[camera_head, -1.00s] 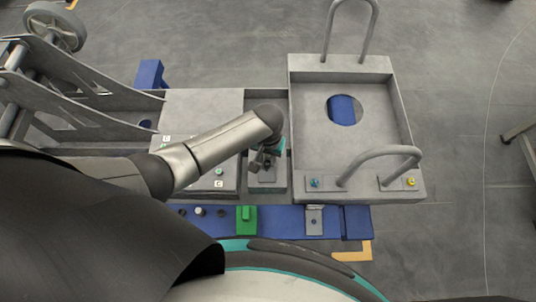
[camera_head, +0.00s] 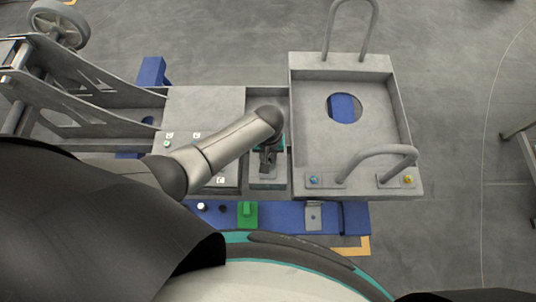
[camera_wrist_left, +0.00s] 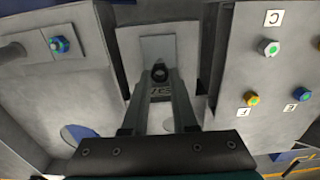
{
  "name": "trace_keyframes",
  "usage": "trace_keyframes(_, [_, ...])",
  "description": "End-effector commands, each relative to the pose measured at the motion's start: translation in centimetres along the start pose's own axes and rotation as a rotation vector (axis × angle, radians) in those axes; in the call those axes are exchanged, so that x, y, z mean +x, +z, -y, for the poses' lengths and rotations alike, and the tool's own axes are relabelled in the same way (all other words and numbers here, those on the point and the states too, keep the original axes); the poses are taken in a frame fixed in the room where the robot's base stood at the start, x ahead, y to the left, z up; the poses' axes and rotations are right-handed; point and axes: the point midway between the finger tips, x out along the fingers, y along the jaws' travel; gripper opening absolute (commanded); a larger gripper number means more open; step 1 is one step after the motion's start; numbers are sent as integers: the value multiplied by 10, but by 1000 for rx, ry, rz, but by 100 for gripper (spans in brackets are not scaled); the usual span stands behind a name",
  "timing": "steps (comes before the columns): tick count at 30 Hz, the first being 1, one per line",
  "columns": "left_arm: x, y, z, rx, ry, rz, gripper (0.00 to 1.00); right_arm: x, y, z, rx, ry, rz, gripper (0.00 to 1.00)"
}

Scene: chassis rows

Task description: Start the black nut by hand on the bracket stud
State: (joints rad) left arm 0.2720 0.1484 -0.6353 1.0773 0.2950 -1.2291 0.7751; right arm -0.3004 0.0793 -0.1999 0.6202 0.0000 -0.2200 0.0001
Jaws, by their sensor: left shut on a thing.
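My left gripper (camera_head: 268,168) is over the grey bracket (camera_head: 267,184) between the lettered panel and the square tray. In the left wrist view its two long fingers (camera_wrist_left: 160,75) come together at the tips, shut on the small dark round black nut (camera_wrist_left: 159,73). The nut is in front of the bracket's grey plate (camera_wrist_left: 158,46). The stud cannot be made out behind the nut and fingertips, and I cannot tell whether the nut touches it. My right gripper is not in view.
A grey tray (camera_head: 300,125) with two tall handles stands right of the bracket. The lettered panel (camera_head: 205,105) with coloured fasteners (camera_wrist_left: 268,47) is on the left. A blue rail (camera_head: 280,212) in front holds a green block (camera_head: 247,213) and small parts.

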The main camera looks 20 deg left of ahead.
Motion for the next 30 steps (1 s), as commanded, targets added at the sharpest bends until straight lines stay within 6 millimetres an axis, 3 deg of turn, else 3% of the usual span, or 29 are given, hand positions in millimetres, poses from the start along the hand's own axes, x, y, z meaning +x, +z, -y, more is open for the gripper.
trace_keyframes(30, [15, 0, 0, 1, 0, -1, 0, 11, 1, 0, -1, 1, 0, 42])
